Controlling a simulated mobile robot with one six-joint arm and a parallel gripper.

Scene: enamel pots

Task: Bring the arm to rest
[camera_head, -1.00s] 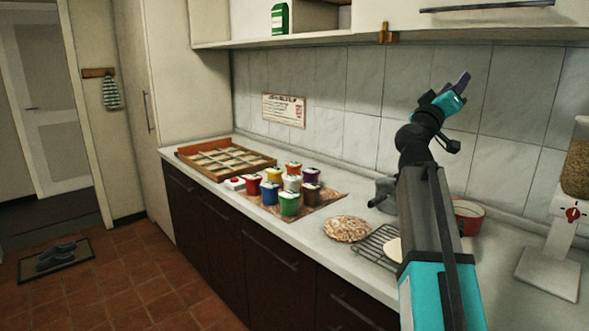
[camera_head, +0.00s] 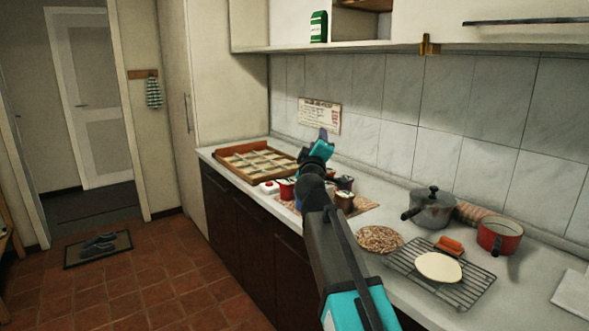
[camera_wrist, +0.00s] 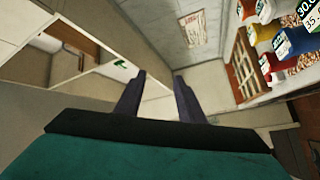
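My arm reaches up and forward over the counter (camera_head: 403,296). My gripper (camera_head: 322,137) is raised in front of the tiled wall, above the group of small pots. In the wrist view my gripper (camera_wrist: 159,82) has its two dark fingers apart with nothing between them. The small coloured pots, including a red one (camera_head: 286,190) and a brown one (camera_head: 344,201), stand on a mat, partly hidden behind my arm. Several pots also show at the right of the wrist view, such as a yellow one (camera_wrist: 262,34).
A wooden compartment tray (camera_head: 228,165) lies at the far left of the counter. Nearer are a round trivet (camera_head: 379,239), a wire rack (camera_head: 475,291) with a pale disc (camera_head: 438,267), a grey pot (camera_head: 432,212) and a red saucepan (camera_head: 500,238). A shelf (camera_head: 345,46) overhangs the counter.

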